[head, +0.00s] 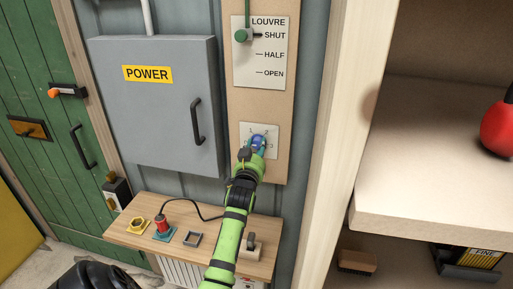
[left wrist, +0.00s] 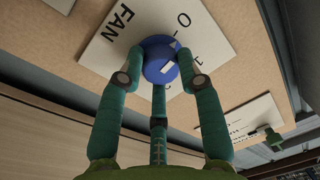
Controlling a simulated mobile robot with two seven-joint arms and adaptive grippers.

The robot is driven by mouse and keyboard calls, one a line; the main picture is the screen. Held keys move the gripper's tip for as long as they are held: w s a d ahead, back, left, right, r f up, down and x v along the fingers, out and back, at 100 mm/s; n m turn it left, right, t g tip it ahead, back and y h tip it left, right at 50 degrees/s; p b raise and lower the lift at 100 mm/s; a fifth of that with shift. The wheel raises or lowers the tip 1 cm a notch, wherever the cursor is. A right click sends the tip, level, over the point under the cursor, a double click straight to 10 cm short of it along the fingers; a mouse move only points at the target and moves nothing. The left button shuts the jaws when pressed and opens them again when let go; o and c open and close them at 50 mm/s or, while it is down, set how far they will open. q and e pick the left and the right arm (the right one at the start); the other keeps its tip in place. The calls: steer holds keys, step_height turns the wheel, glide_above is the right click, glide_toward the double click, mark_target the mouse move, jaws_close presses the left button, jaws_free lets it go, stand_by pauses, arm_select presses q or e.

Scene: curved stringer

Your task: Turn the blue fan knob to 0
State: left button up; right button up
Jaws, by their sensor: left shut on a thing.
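The blue fan knob (head: 257,140) sits on a white plate (head: 272,132) on the wooden panel, below the louvre plate. In the left wrist view the knob (left wrist: 158,58) is large, beside the word FAN on its plate (left wrist: 107,40). The figures 0 and 1 show at its right, and a white mark is on the knob; its exact setting is unclear. My left gripper (left wrist: 162,68) is shut on the knob, with teal fingers on either side of it. In the head view the left gripper (head: 256,149) partly hides the knob and plate.
A grey power box (head: 155,105) with a black handle is left of the panel. A louvre plate (head: 262,75) with a green knob is above. A wooden shelf (head: 180,238) with small fixtures lies below. A pale post and shelving (head: 440,150) stand at the right.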

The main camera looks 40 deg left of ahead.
arm_select(q)
steer(key=shift+r+n, duration=0.1)
steer(key=shift+n, duration=0.5)
steer(key=o, duration=1.1)
steer(key=shift+a+f, duration=0.1)
steer(key=shift+f, duration=0.1)
steer(key=shift+o, duration=0.2)
steer(key=v, duration=1.2)
